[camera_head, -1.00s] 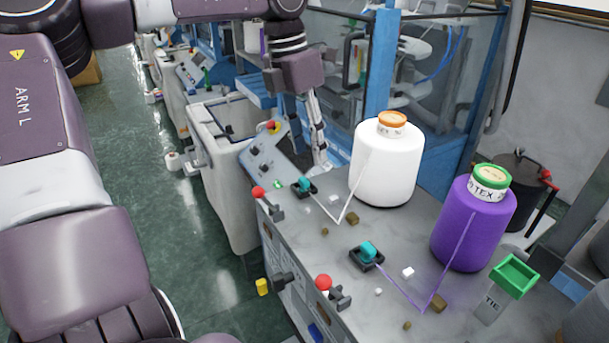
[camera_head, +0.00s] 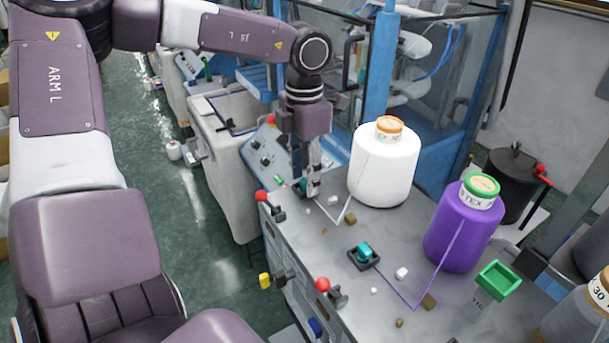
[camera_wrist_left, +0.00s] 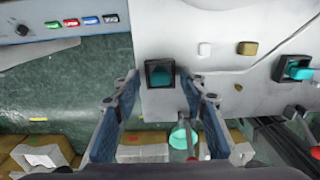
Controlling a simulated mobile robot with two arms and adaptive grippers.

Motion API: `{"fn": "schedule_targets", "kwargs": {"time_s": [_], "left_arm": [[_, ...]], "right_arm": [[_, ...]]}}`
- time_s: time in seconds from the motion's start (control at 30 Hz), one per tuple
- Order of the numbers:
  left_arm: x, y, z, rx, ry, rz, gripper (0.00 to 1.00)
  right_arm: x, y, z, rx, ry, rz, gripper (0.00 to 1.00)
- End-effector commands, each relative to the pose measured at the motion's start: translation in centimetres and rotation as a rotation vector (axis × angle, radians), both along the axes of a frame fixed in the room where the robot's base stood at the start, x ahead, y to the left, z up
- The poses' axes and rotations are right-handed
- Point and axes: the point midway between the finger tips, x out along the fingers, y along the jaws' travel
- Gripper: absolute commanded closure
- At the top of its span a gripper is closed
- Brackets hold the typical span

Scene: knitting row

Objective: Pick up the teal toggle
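Two teal toggles in black square bases show on the grey machine top. The far one (camera_wrist_left: 160,76) lies just past my left gripper's fingertips, between their lines, in the left wrist view; in the head view the fingers mostly hide it. My left gripper (camera_head: 305,184) points down over that toggle. Its fingers are spread apart with nothing between them, as the left wrist view also shows (camera_wrist_left: 160,92). The other teal toggle (camera_head: 365,252) sits nearer in the head view and at the right edge of the left wrist view (camera_wrist_left: 298,69). My right gripper is not in view.
A white yarn cone (camera_head: 384,168) stands close right of my left gripper. A purple cone (camera_head: 462,230) and a green tray (camera_head: 498,280) stand farther right. Small blocks (camera_head: 350,218) and yarn lie on the top.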

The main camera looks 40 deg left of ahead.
Motion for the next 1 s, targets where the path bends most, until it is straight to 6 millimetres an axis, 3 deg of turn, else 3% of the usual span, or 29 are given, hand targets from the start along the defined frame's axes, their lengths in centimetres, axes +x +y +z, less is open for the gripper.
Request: {"fn": "schedule_targets", "kwargs": {"time_s": [0.17, 0.43, 0.83, 1.0], "left_arm": [[0.0, 0.0, -0.1, 0.0, 0.0, 0.0, 0.61], [0.0, 0.0, -0.1, 0.0, 0.0, 0.0, 0.89], [0.0, 0.0, 0.1, 0.001, 0.0, 0.0, 0.89], [0.1, 0.0, 1.0, 0.001, -0.002, 0.0, 0.89]], "right_arm": [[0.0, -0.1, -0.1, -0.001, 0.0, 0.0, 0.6], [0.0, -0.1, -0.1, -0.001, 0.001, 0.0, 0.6], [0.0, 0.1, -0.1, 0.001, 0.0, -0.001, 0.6], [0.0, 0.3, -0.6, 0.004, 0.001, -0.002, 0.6]]}}
